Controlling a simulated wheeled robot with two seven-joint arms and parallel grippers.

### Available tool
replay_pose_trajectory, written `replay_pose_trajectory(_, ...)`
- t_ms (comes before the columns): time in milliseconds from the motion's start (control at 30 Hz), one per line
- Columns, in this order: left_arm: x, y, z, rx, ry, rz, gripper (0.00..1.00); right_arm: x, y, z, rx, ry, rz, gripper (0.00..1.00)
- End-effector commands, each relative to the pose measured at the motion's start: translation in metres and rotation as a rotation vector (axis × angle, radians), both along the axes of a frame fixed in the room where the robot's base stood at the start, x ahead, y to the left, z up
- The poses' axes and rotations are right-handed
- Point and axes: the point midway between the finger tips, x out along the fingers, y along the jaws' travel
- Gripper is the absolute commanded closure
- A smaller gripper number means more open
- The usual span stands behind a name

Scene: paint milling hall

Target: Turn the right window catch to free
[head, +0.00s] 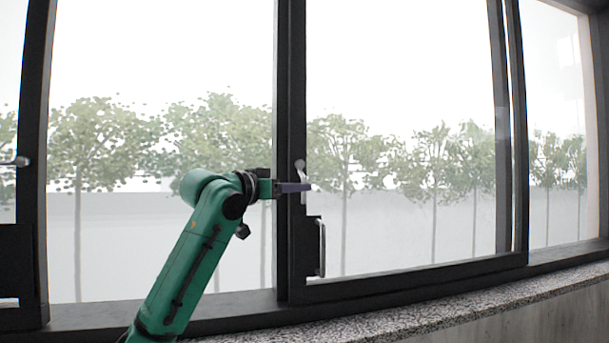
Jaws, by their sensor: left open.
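The right window catch (300,165) is a small pale lever on the dark upright of the window frame, near the middle of the head view. It looks roughly upright, with its knob at the top and a pale part showing below my fingers. My left gripper (305,187) comes in from the left, its purple-grey fingers level across the middle of the catch and hiding part of it. The jaws are open. I cannot tell whether the fingers touch the catch. My right gripper is not in view.
A second catch (16,161) shows at the far left edge. A pale pull handle (321,248) on a dark plate is below the right catch. A speckled stone sill (400,322) runs along the bottom. Trees and a pale wall are outside the glass.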

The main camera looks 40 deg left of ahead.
Motion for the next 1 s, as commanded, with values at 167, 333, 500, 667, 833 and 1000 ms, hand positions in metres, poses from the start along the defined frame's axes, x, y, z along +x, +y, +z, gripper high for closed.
replay_pose_trajectory(167, 0.03, -0.001, 0.004, -0.001, 0.001, -0.001, 0.54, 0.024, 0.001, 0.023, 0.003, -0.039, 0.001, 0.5)
replay_pose_trajectory(333, 0.036, 0.0, 0.0, 0.001, -0.001, 0.002, 0.54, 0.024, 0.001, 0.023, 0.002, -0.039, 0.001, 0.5)
replay_pose_trajectory(500, 0.036, -0.001, -0.001, 0.001, -0.001, 0.001, 0.66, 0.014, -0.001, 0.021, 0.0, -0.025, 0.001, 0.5)
replay_pose_trajectory(667, 0.036, -0.001, -0.001, 0.001, -0.001, 0.001, 1.0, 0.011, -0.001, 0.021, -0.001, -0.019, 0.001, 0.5)
replay_pose_trajectory(833, 0.036, -0.001, -0.001, 0.001, 0.0, 0.001, 1.0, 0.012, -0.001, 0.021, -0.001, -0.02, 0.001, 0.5)
replay_pose_trajectory(1000, 0.036, -0.001, -0.001, 0.001, 0.0, 0.001, 1.0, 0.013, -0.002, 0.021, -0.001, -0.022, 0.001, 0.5)
